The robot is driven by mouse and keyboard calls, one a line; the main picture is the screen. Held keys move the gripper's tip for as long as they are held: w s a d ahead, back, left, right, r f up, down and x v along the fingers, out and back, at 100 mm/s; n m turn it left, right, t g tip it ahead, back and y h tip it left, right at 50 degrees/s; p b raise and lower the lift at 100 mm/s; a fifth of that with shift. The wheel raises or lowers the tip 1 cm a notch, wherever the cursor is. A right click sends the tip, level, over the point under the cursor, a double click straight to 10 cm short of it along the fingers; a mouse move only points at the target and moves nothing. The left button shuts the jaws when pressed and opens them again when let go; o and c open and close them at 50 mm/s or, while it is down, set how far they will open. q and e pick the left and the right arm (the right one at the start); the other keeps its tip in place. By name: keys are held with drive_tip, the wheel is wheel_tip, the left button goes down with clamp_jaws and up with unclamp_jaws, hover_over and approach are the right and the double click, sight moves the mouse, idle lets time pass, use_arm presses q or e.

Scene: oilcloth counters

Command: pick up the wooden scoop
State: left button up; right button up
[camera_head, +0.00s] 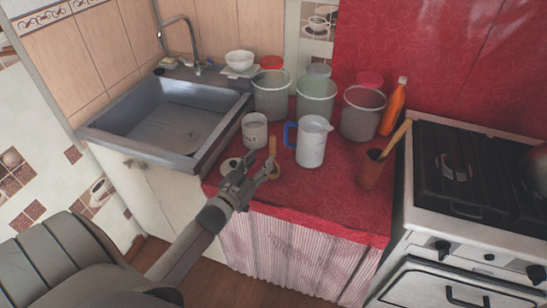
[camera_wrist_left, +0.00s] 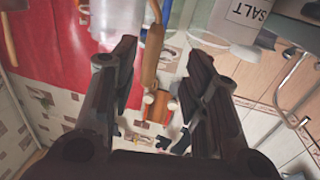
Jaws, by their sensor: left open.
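The wooden scoop (camera_head: 272,146) is on the red counter, between the white canister and the white jug; its slim brown handle shows, and my gripper partly covers its lower part. In the left wrist view the brown handle (camera_wrist_left: 152,56) lies between my two dark fingers, nearer the left one. My left gripper (camera_head: 261,167) is open over the counter's front part, right by the scoop; its open fingers (camera_wrist_left: 163,54) also show in the left wrist view. I cannot tell whether a finger touches the scoop. My right gripper is not in view.
A white canister (camera_head: 255,131) marked SALT (camera_wrist_left: 240,18) and a white jug (camera_head: 312,147) with a blue handle stand close behind the scoop. A brown cup (camera_head: 371,171) with a wooden utensil is to the right, before the stove (camera_head: 470,170). The front right counter is clear.

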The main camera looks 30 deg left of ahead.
sight(271, 152)
use_arm(q)
drive_tip(key=w+p, duration=0.1)
drive_tip(key=w, duration=0.6)
drive_tip(key=shift+d, duration=0.2)
drive_tip(key=shift+r, duration=0.1)
clamp_jaws()
